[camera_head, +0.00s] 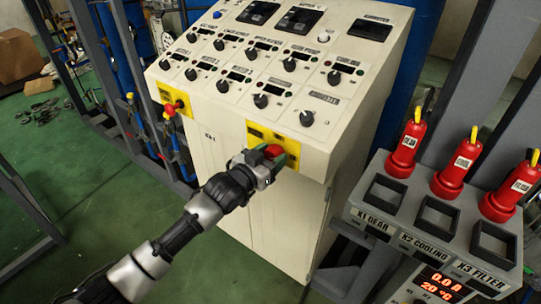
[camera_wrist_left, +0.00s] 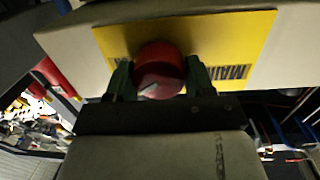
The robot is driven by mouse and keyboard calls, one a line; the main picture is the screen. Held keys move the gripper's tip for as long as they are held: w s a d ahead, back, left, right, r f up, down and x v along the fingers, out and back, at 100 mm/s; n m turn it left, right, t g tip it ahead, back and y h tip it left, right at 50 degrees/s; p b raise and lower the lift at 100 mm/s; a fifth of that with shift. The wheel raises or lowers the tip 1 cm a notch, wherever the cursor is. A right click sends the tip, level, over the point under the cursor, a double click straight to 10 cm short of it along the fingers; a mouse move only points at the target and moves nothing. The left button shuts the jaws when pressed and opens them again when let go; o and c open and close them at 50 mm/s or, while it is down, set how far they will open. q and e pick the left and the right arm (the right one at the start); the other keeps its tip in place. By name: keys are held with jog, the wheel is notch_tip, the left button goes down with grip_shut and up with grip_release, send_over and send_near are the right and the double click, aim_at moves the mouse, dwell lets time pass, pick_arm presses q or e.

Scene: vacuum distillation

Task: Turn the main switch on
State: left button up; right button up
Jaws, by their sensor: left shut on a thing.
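The main switch (camera_head: 272,152) is a red round knob on a yellow plate (camera_head: 258,133) at the lower front of the cream control cabinet. It also shows in the left wrist view as a red knob (camera_wrist_left: 159,68) in front of a yellow plate (camera_wrist_left: 215,38) marked "MAIN". My left gripper (camera_head: 270,158) is at the knob, with its green-tipped fingers on either side of it. In the left wrist view, my left gripper (camera_wrist_left: 159,82) is shut on the knob. Part of the plate's lettering is hidden by the fingers. My right gripper is not in view.
The cabinet's sloped panel (camera_head: 230,110) carries several black knobs and displays. Another yellow plate with a red knob (camera_head: 179,103) is at its left. A grey rack (camera_head: 400,235) with several red plugs (camera_head: 405,150) stands at the right. Green floor is open at the left.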

pick_arm(q)
jog(key=m, duration=0.5)
jog(key=shift+m, duration=0.4)
dwell(0.4)
jog(key=o, duration=0.9)
jog(key=shift+d, duration=0.1)
jog(key=shift+b+v, duration=1.15)
jog(key=shift+v, duration=4.35)
jog(key=shift+d, duration=0.15)
